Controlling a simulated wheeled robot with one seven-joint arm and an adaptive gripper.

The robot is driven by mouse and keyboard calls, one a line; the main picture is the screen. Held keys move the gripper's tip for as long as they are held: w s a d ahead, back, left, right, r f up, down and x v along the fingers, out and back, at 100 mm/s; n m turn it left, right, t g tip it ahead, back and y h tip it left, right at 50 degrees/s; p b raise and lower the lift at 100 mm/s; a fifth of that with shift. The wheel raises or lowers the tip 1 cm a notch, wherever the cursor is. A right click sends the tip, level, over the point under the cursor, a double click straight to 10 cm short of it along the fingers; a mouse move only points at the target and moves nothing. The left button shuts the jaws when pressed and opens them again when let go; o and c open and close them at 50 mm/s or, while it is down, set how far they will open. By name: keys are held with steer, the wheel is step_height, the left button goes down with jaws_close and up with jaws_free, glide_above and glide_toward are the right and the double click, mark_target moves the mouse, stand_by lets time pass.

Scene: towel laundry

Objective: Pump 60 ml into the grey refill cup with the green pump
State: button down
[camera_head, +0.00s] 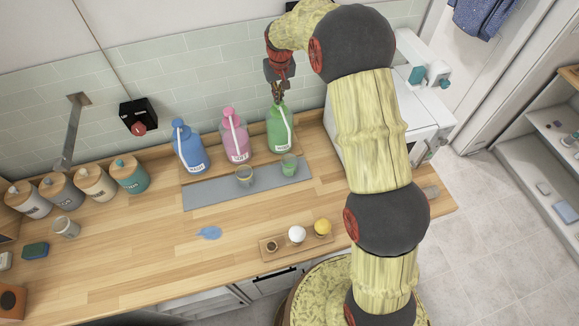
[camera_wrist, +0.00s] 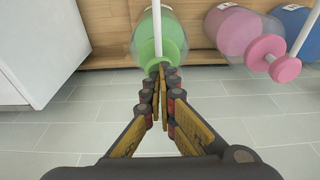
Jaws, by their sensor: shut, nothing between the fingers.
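The green pump bottle (camera_head: 279,128) stands at the right of the row at the back of the counter. Its round green pump head (camera_wrist: 152,48) and white spout show in the wrist view. My gripper (camera_head: 278,92) is above the bottle with its fingers together and empty; in the wrist view its fingertips (camera_wrist: 163,70) overlap the near edge of the pump head. I cannot tell whether they touch it. A greyish cup (camera_head: 244,176) stands on the grey mat (camera_head: 215,193), and a green cup (camera_head: 289,164) stands right of it, in front of the green bottle.
Pink (camera_head: 235,138) and blue (camera_head: 188,147) pump bottles stand left of the green one. Another pale cup (camera_head: 66,227) stands by several lidded jars at left. A wooden tray (camera_head: 271,250) holds small balls. A blue puddle-like patch (camera_head: 209,233) lies on the counter.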

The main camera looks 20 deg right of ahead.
steer(key=shift+s+f+b, duration=0.1)
steer(key=shift+f+b, duration=0.2)
steer(key=shift+f, duration=0.45)
steer(key=shift+r, duration=0.1)
steer(key=shift+w+p+v, duration=0.2)
steer(key=shift+p+v, duration=0.25)
steer(key=shift+v, duration=0.45)
steer(key=shift+w+p+v, duration=0.2)
steer(key=shift+p+v, duration=0.25)
steer(key=shift+v, duration=0.45)
steer(key=shift+s+b+x, duration=0.2)
steer(key=shift+b+x, duration=0.3)
steer(key=shift+x, duration=0.4)
steer(key=shift+s+b+x, duration=0.15)
steer(key=shift+b+x, duration=0.35)
steer(key=shift+x, duration=0.35)
steer(key=shift+w+p+v, duration=0.2)
steer(key=shift+p+v, duration=0.25)
steer(key=shift+v, duration=0.4)
steer(key=shift+w+p+v, duration=0.15)
steer(key=shift+p+v, duration=0.25)
steer(key=shift+v, duration=0.45)
steer(key=shift+r, duration=0.25)
